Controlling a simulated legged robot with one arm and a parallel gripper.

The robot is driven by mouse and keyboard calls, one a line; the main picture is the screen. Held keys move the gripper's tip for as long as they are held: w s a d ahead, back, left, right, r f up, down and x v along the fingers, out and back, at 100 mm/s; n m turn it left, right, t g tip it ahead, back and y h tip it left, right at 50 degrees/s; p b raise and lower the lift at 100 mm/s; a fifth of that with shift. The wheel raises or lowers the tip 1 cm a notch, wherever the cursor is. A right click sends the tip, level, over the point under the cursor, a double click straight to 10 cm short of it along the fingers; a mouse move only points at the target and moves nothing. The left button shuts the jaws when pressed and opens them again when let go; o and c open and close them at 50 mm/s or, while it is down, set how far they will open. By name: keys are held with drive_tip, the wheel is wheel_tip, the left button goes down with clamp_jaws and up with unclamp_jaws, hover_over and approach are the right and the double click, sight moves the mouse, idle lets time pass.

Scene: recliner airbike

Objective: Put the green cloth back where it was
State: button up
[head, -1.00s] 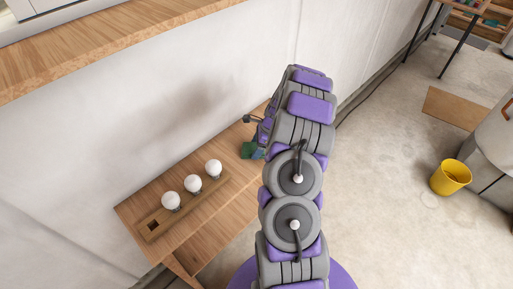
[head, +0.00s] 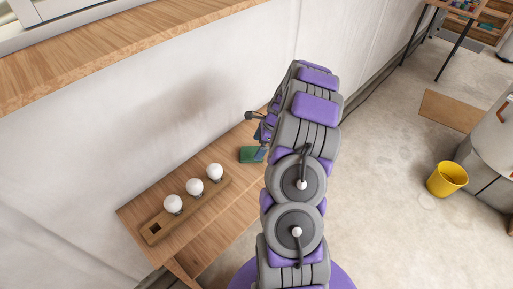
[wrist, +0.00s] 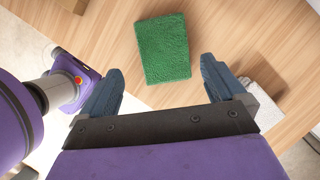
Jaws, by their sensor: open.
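The green cloth (wrist: 163,48) lies flat on the wooden table, a folded-looking rectangle. In the head view the cloth (head: 250,155) is at the table's far right part, partly hidden by my arm. My gripper (wrist: 160,68) is open, its two blue fingers wide apart with nothing held between them. The cloth lies beyond and between the fingertips in the wrist view and appears apart from them. In the head view my gripper (head: 263,145) is just above and beside the cloth, mostly hidden by my arm.
A wooden holder (head: 153,231) with three white bulbs (head: 194,186) and an empty square hole stands on the table's near left. A whitish object (wrist: 264,84) lies right of my gripper. The wall runs behind the table. A yellow bucket (head: 447,179) stands on the floor.

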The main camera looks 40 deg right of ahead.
drive_tip(key=p+v, duration=0.2)
drive_tip(key=v, duration=0.5)
drive_tip(key=s+a+r+n+g, duration=0.1)
drive_tip(key=s+a+r+n, duration=0.2)
drive_tip(key=a+r+n, duration=0.7)
drive_tip(key=s+a+r+n+g, duration=0.25)
drive_tip(key=a+r, duration=0.25)
drive_tip(key=a, duration=1)
drive_tip(key=s+a+r+n+h, duration=0.1)
drive_tip(key=s+a+n, duration=0.2)
drive_tip(key=s, duration=0.5)
drive_tip(key=s+a+r+n+h, duration=0.1)
drive_tip(key=s+a+n, duration=0.2)
drive_tip(key=s+n, duration=0.3)
drive_tip(key=s+a+r+n+g+h, duration=0.1)
drive_tip(key=s+a+n, duration=0.3)
drive_tip(key=s, duration=0.6)
drive_tip(key=shift+s+r+n, duration=0.15)
drive_tip(key=shift+r+n, duration=0.2)
drive_tip(key=shift+r, duration=0.2)
drive_tip(key=shift+a, duration=0.15)
